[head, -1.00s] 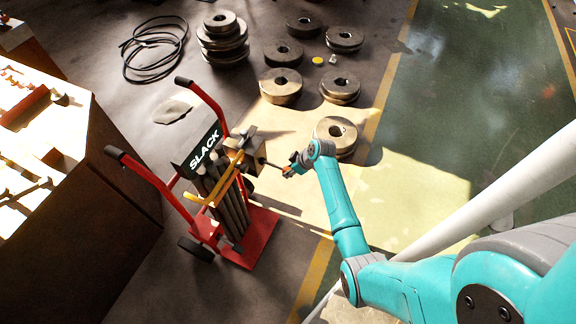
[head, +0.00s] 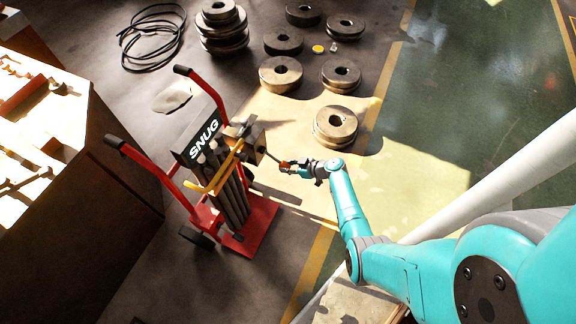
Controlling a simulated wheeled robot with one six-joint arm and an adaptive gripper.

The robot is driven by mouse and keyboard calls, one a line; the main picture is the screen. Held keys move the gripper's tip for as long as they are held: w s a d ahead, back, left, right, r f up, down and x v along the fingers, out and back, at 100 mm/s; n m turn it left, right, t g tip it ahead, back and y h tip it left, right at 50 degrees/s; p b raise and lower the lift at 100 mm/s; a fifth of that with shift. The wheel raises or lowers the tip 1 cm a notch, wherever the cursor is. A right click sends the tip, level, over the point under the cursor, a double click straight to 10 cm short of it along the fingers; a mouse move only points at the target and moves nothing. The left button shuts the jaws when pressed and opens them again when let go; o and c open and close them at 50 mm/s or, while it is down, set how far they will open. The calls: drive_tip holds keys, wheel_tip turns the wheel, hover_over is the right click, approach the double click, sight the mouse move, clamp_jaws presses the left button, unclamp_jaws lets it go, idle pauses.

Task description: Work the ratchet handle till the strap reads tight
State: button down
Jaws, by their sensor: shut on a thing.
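The ratchet (head: 252,141) is a tan block at the side of a red hand truck (head: 263,228). Its thin handle (head: 272,157) sticks out to the right and ends in an orange grip. My gripper (head: 288,167) is shut on the handle's orange end. A yellow strap (head: 222,174) runs around several dark upright bars (head: 232,200) on the truck. A dark sign (head: 203,141) above the bars reads SNUG in white letters. My fingers hide part of the grip.
A workbench (head: 75,215) with tools stands at the left.

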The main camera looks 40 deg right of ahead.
idle(0.4)
drive_tip(key=c, duration=0.9)
unclamp_jaws()
drive_tip(key=v, duration=1.2)
drive_tip(key=shift+f, duration=0.1)
